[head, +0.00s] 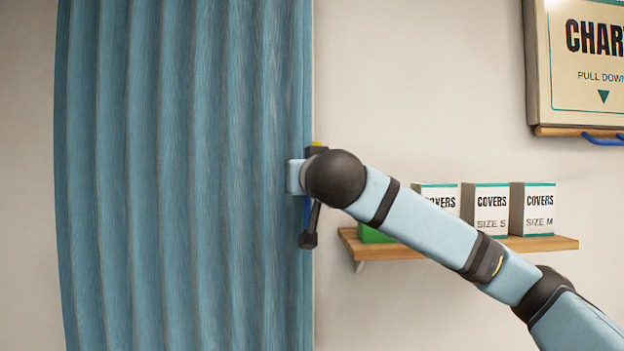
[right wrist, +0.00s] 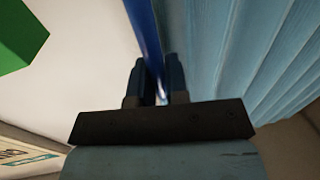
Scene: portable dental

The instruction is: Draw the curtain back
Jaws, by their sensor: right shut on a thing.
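A blue pleated curtain (head: 185,180) hangs in the left half of the head view, spread in soft folds. Its right edge meets my right arm; the curtain also shows at the right of the right wrist view (right wrist: 230,50). A darker blue rod (right wrist: 143,30) runs beside the curtain's edge. My right gripper (right wrist: 160,80) is shut on this rod, one finger on each side. My left gripper is not in view.
Right of the curtain, a wooden shelf (head: 555,243) holds several white cover boxes (head: 486,208) and a green object (head: 372,234), partly behind my right arm. A framed chart (head: 580,62) hangs at upper right. The wall left of the curtain is bare.

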